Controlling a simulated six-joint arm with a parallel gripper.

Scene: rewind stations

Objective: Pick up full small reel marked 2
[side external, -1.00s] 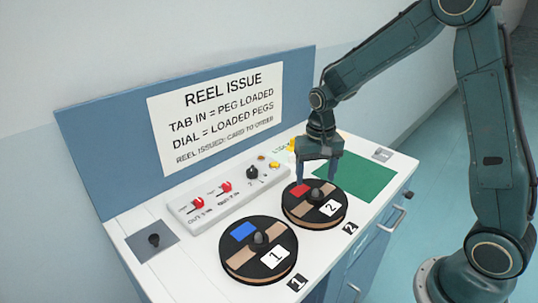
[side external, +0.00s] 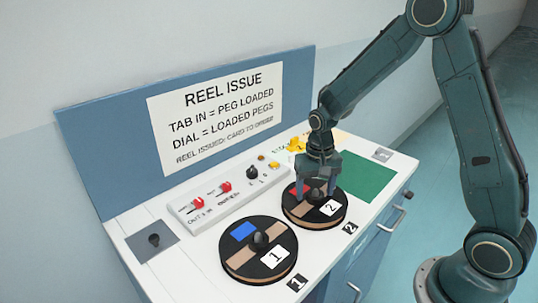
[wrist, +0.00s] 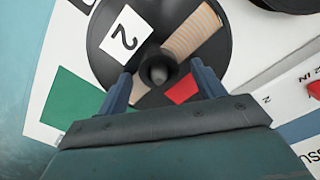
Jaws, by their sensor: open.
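The reel marked 2 (side external: 300,212) lies flat on the white bench top, black with tan sections, a red patch and a white label reading 2. It also shows in the wrist view (wrist: 215,65). Its dark centre knob (wrist: 157,70) stands up in the middle. My gripper (side external: 318,190) is low over this reel, pointing down. In the wrist view my gripper (wrist: 162,82) is open, with one blue finger on each side of the knob. I cannot tell whether the fingers touch the reel.
The reel marked 1 (side external: 240,265), with a blue patch, lies to the left. A control box (side external: 208,210) with red switches and a dial stands behind. A green mat (side external: 365,176) lies clear at right.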

